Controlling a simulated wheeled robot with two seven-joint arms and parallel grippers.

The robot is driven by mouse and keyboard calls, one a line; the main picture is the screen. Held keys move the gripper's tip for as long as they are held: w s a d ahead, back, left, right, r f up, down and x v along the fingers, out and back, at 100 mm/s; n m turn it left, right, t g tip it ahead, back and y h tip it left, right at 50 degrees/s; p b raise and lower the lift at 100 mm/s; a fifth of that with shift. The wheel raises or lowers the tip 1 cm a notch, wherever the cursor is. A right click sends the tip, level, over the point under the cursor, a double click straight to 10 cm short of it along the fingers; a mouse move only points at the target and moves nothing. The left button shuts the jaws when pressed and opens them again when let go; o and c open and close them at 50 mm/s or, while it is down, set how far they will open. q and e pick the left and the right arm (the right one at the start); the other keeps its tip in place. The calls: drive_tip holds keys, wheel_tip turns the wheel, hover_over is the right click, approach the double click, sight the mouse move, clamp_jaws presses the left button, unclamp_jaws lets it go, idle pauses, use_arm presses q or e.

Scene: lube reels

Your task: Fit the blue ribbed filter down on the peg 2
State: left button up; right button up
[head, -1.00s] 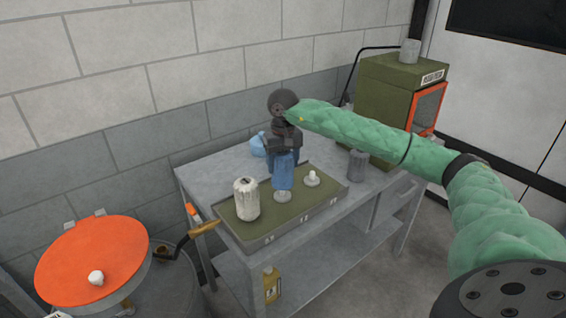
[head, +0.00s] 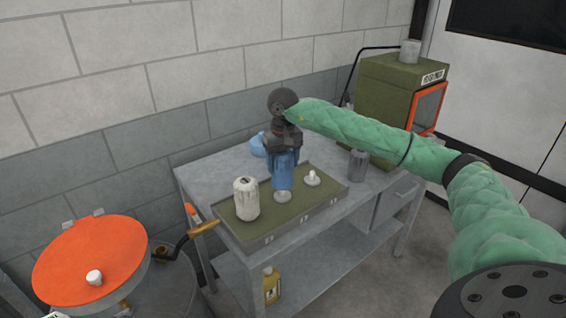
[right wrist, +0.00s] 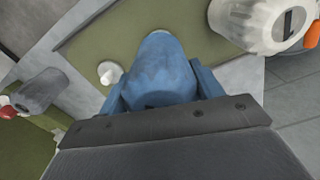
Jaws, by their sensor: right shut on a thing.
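The blue ribbed filter (head: 283,179) is held upright by my right gripper (head: 284,158). It is above the round grey base of the middle peg (head: 283,196) on the green tray (head: 268,226). The filter hides the peg itself, and I cannot tell whether the filter is around it or just above it. In the right wrist view the filter (right wrist: 160,62) sits between the blue fingers of the right gripper (right wrist: 162,88). My left gripper is out of view.
A white ribbed filter (head: 246,200) stands left on the tray, and a bare white peg (head: 312,179) stands right. A dark grey canister (head: 358,164) and a light-blue bundle (head: 258,145) are on the table behind. A green cabinet (head: 385,100) stands at back right; an orange-lidded drum (head: 85,258) is at left.

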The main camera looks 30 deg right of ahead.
sight(283, 152)
drive_tip(key=shift+f+b, duration=2)
drive_tip(key=shift+f, duration=0.35)
drive_tip(key=o, duration=1.5)
wheel_tip(283, 152, up, 7)
drive_tip(key=shift+f+b, duration=0.2)
drive_tip(key=shift+b, duration=0.95)
drive_tip(key=shift+r, duration=0.7)
